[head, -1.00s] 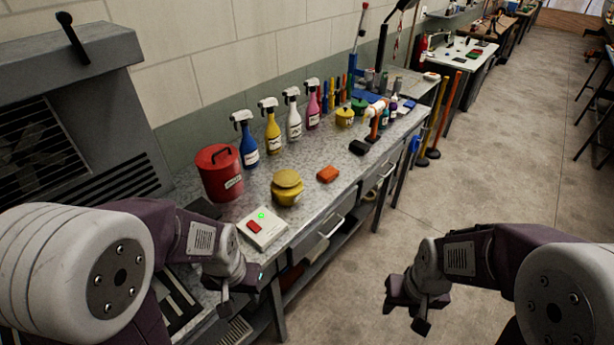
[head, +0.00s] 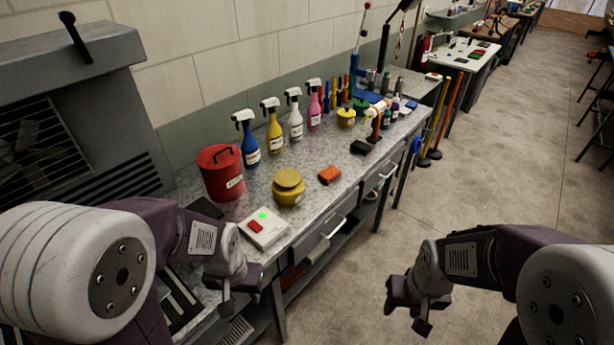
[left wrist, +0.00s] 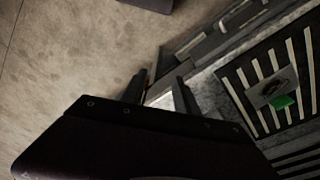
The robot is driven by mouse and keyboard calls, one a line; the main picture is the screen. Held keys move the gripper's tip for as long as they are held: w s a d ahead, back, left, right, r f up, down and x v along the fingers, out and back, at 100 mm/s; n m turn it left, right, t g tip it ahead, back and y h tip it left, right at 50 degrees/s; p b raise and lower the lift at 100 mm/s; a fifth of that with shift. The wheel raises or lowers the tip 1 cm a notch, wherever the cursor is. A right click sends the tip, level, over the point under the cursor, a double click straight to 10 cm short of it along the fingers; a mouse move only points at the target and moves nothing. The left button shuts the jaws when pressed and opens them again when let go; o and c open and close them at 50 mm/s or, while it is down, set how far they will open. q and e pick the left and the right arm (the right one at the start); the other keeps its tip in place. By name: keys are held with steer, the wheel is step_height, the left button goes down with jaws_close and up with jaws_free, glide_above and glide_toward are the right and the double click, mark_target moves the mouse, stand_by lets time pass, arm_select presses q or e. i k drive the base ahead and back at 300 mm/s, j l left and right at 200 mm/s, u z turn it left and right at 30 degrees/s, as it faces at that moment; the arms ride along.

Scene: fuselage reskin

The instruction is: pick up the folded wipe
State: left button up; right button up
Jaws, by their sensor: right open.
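No thing in view is plainly a folded wipe. An orange block-like item (head: 329,175) lies on the bench right of the yellow pot, and I cannot tell whether it is cloth. A red patch (head: 255,227) shows on a white box with a green light. My left gripper (head: 240,289) is low at the bench's near edge, below the white box. In the left wrist view its two fingers (left wrist: 162,92) stand apart with nothing clearly held. My right gripper (head: 408,308) is open and empty over the floor, away from the bench.
The grey bench (head: 330,208) holds a red canister (head: 221,176), a yellow pot (head: 288,191), a white box (head: 267,231) and several spray bottles. A dark block (head: 360,147) lies farther along. A vented grey machine (head: 75,110) stands left.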

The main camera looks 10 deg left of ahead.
mark_target(329, 174)
steer(key=i+l+u, duration=0.15)
steer(key=i+l, duration=0.15)
steer(key=i+l+u, duration=0.1)
steer(key=i+l, duration=0.25)
steer(key=i+l+u, duration=0.15)
steer(key=i+l, duration=0.15)
steer(key=i+l+u, duration=0.1)
steer(key=i+l, duration=0.2)
steer(key=l, duration=0.25)
steer(key=i+l+u, duration=0.15)
steer(key=l, duration=0.3)
steer(key=i+l+u, duration=0.1)
steer(key=i+l, duration=0.25)
steer(key=l, duration=0.1)
